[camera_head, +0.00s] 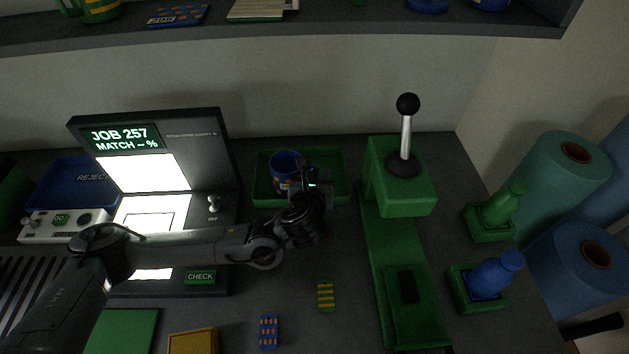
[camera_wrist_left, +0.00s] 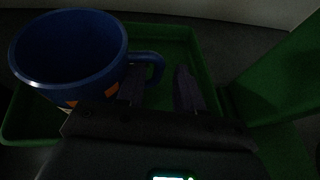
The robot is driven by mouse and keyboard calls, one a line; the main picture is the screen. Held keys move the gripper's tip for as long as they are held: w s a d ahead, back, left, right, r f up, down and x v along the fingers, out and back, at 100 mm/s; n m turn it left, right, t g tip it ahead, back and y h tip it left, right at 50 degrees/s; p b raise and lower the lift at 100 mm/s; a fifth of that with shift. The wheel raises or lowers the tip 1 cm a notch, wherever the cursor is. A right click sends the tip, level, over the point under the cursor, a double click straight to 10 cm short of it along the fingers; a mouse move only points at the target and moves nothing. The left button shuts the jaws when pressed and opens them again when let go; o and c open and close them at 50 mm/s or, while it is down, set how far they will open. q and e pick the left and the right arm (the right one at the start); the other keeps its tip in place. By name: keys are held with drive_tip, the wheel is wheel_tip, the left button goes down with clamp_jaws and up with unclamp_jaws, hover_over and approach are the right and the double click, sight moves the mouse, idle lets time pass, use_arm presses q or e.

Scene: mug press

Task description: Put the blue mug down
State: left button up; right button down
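The blue mug (camera_head: 284,172) with orange marks is upright in the green tray (camera_head: 335,197) behind my left arm; its base is hidden. The mug (camera_wrist_left: 68,50) fills the upper left of the left wrist view, with its handle (camera_wrist_left: 157,62) toward my fingers. My left gripper (camera_head: 312,176) is at the mug's right side. In the wrist view its fingers (camera_wrist_left: 160,88) are apart, one beside the handle loop and the other clear of it to the right. The handle does not look clamped. My right gripper is in neither view.
A green press (camera_head: 400,190) with a black-knobbed lever stands right of the tray. A lit check station (camera_head: 150,170) and a blue reject bin (camera_head: 65,185) are at left. Small patterned pieces (camera_head: 326,297) lie in front. A shelf (camera_head: 300,36) runs overhead.

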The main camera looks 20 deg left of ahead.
use_arm(q)
drive_tip(key=shift+r, duration=0.2)
drive_tip(key=shift+s+d+r+b, duration=0.1)
drive_tip(key=shift+s+d+b, duration=0.05)
drive_tip(key=shift+s+b, duration=0.2)
drive_tip(key=b+v, duration=0.3)
drive_tip(key=v, duration=0.8)
drive_tip(key=shift+s+r, duration=0.1)
